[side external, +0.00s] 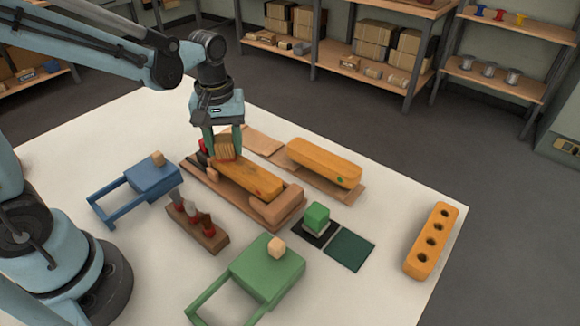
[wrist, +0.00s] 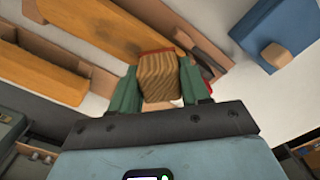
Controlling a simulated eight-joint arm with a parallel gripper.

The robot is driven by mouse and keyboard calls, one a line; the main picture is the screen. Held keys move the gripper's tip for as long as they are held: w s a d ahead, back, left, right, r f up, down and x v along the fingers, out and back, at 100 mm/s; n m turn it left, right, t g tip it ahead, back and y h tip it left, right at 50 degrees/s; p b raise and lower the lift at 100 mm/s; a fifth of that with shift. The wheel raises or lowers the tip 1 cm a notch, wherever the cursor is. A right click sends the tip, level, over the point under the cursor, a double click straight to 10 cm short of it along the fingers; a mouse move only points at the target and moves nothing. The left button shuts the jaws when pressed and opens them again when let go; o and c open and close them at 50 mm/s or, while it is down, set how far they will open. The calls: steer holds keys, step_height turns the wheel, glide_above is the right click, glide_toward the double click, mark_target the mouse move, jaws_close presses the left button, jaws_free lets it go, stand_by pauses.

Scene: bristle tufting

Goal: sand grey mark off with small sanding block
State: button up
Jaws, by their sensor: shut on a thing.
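My gripper (side external: 226,150) is shut on a small tan ribbed block (side external: 228,143) with a red lower edge. In the wrist view the block (wrist: 160,82) sits between the green fingers. It is at the far left end of an orange wooden bar (side external: 245,178); whether it touches the bar is hard to tell. The bar lies in a brown wooden holder (side external: 220,193) and has a red dot near its right end. The bar also shows in the wrist view (wrist: 105,25). I cannot make out a grey mark clearly; the block and fingers hide part of the bar's end.
A second orange bar (side external: 325,163) with a green dot lies behind. A green block (side external: 316,215) stands on a black pad beside a dark green pad (side external: 350,249). A blue frame (side external: 150,185), a green frame (side external: 265,270), a tool rack (side external: 198,228) and a holed bar (side external: 431,240) surround the holder.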

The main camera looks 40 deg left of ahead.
steer(key=shift+r, duration=4.05)
steer(key=shift+d, duration=0.15)
steer(key=s+d+f+m, duration=0.1)
steer(key=d+m, duration=0.4)
steer(key=d, duration=1.4)
steer(key=s+d+f+m, duration=0.1)
steer(key=s+d+m, duration=0.1)
steer(key=s+d, duration=0.35)
steer(key=s+d+f+m, duration=0.1)
steer(key=s+d+m, duration=0.15)
steer(key=d, duration=0.65)
glide_above(349, 248)
steer(key=shift+n, duration=0.25)
step_height(349, 248, down, 7)
steer(key=shift+s+d+r, duration=0.1)
steer(key=shift+f, duration=2.1)
steer(key=shift+f, duration=0.1)
